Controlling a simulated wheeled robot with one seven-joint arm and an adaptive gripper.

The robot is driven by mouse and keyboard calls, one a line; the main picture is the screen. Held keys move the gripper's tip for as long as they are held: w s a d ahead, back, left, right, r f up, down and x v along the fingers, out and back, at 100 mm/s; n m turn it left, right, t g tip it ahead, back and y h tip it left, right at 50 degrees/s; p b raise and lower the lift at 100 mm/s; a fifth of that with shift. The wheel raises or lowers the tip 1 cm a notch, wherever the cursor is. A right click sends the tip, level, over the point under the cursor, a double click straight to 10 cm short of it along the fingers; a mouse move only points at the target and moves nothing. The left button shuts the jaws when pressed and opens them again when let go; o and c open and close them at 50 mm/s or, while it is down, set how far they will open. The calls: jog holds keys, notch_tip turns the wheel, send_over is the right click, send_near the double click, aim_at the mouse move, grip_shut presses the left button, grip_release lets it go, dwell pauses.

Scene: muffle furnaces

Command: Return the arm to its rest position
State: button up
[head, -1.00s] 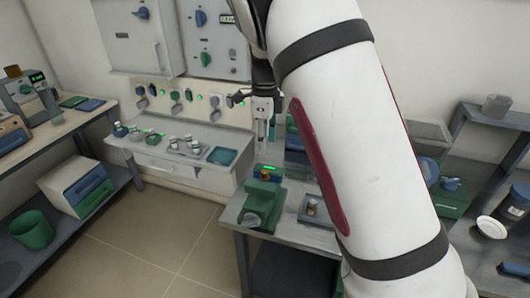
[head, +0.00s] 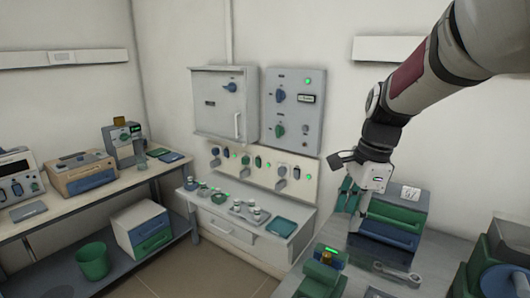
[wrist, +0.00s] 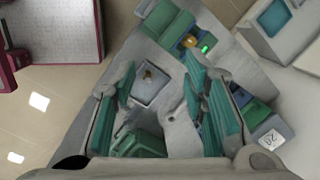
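My gripper (head: 353,208) hangs from my raised arm at the right of the head view. It points down above the grey bench, in front of green and blue drawer units (head: 392,215). In the wrist view my gripper (wrist: 158,82) shows its two teal finger pads wide apart, with nothing between them. Below the gap lies a pale tray (wrist: 140,93) with a small brown item on it. I cannot judge the exact height of the fingertips above the bench.
A green device (head: 322,272) with a lit display stands on the bench. A wrench-like metal piece (head: 398,274) lies nearby. Dark green boxes (head: 492,265) stand at right. A wall cabinet (head: 225,105) and control panel (head: 295,110) are behind.

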jog(key=s+r+n+t, duration=0.2)
jog(key=s+n, duration=0.6)
jog(key=s, duration=0.4)
jog(key=s+r+n+t+h, duration=0.1)
jog(key=s+r+n+t, duration=0.1)
jog(key=s+n, duration=0.7)
jog(key=shift+s, duration=1.45)
jog(key=shift+a+r, duration=0.1)
